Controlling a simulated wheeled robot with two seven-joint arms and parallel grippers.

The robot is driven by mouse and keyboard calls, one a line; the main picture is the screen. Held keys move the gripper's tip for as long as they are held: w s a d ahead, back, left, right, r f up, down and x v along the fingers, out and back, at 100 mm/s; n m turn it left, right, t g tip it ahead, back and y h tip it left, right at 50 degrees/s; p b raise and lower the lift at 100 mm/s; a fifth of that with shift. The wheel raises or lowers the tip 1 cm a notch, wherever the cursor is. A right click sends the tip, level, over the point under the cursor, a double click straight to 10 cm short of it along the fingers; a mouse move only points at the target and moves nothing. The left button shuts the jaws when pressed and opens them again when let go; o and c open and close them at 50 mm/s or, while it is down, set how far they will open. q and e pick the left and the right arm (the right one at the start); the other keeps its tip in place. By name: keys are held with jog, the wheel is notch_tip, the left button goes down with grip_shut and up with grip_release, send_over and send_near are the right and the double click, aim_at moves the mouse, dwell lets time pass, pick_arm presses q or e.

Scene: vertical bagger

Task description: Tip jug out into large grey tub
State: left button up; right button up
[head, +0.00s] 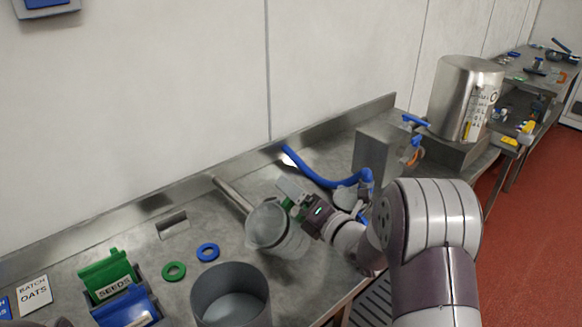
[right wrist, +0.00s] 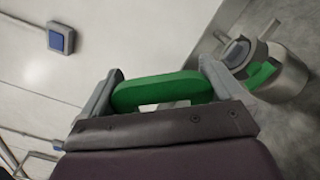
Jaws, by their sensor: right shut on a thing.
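The grey metal jug (head: 291,244) is in the middle of the head view, behind and to the right of the large grey tub (head: 230,312). Its round mouth faces up toward the head camera; I cannot tell its contents or whether it touches the table. My right gripper (head: 294,203) is shut on the jug's green handle, at the jug's upper right. In the right wrist view, the green handle (right wrist: 160,91) lies between the fingers (right wrist: 162,92). The tub is open at the front of the table, and its visible inside looks plain grey. My left gripper is not in view.
A green ring (head: 174,271) and a blue ring (head: 208,252) lie left of the jug. A green SEEDS bin (head: 108,277) and a blue bin (head: 126,309) stand left of the tub. A blue hose (head: 318,178) lies behind my right gripper. A steel vessel (head: 455,95) stands farther right.

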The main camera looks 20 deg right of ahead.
jog(key=m+p, duration=0.1)
jog(key=m, duration=0.1)
jog(key=m+p, duration=0.1)
jog(key=m, duration=0.2)
jog(key=m+p, duration=0.1)
jog(key=m, duration=0.1)
jog(key=shift+w+f, duration=0.25)
jog(key=shift+f, duration=0.15)
pick_arm(q)
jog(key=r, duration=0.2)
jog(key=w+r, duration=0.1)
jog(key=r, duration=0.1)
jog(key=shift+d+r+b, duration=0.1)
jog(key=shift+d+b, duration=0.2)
jog(key=shift+b, duration=0.1)
pick_arm(e)
jog(key=w+d+r, duration=0.2)
jog(key=w+d, duration=0.1)
jog(key=d, duration=0.5)
jog(key=shift+d+r, duration=0.25)
jog(key=shift+r, duration=0.05)
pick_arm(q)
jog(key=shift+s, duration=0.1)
